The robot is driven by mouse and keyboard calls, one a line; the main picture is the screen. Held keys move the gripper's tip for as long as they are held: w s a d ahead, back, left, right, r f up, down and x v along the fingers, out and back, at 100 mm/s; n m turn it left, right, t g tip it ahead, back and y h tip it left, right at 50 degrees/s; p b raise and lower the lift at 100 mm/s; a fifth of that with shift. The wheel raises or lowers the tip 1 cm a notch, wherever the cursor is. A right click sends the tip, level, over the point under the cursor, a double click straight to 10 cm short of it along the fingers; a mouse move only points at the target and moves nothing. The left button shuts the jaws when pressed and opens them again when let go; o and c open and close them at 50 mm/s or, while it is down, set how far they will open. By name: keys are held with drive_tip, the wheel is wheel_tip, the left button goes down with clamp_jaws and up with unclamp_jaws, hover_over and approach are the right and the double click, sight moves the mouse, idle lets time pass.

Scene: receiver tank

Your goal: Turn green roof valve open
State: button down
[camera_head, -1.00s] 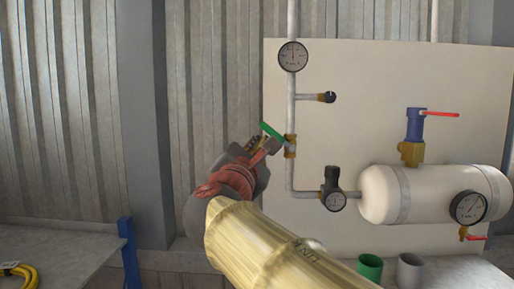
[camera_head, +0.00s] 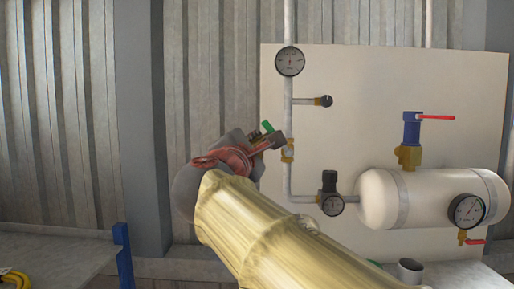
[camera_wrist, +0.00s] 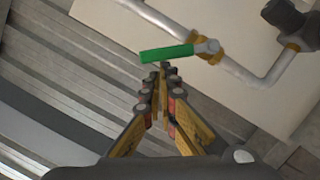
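The green valve handle (camera_wrist: 167,54) is a flat bar in the wrist view, reaching left from its brass valve body (camera_wrist: 210,52) on a white pipe. My gripper (camera_wrist: 160,70) has its two fingers drawn together at the tips, just below the middle of the green handle. Nothing shows between the fingers, and I cannot tell whether the tips touch the handle. In the head view only a small end of the green handle (camera_head: 267,127) shows, above my gripper (camera_head: 280,138). The gripper hides the rest of it. The brass valve body (camera_head: 288,150) is right beside the fingertips.
A pale board carries a gauge (camera_head: 290,61), a side branch with a black knob (camera_head: 326,101), and a regulator (camera_head: 330,192). A white tank (camera_head: 430,197) with a red-handled valve (camera_head: 412,140) is at right. The corrugated wall (camera_head: 60,120) is behind at left.

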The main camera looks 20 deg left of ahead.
sight(267, 127)
drive_tip(key=r+m, duration=0.1)
drive_tip(key=d+m, duration=0.1)
drive_tip(key=m, duration=0.1)
drive_tip(key=r+m+g, duration=0.1)
drive_tip(key=shift+w+d+r+m+h+b, duration=0.2)
drive_tip(key=shift+d+r+m+h+b, duration=0.1)
drive_tip(key=shift+d+b, duration=0.1)
drive_tip(key=shift+w+d+r+m+g, duration=0.15)
drive_tip(key=shift+d+r+m, duration=0.2)
drive_tip(key=shift+m, duration=0.3)
drive_tip(key=shift+w+d+r+m+g, duration=0.15)
drive_tip(key=shift+d+m, duration=0.25)
drive_tip(key=shift+m, duration=0.25)
drive_tip(key=shift+s, duration=0.1)
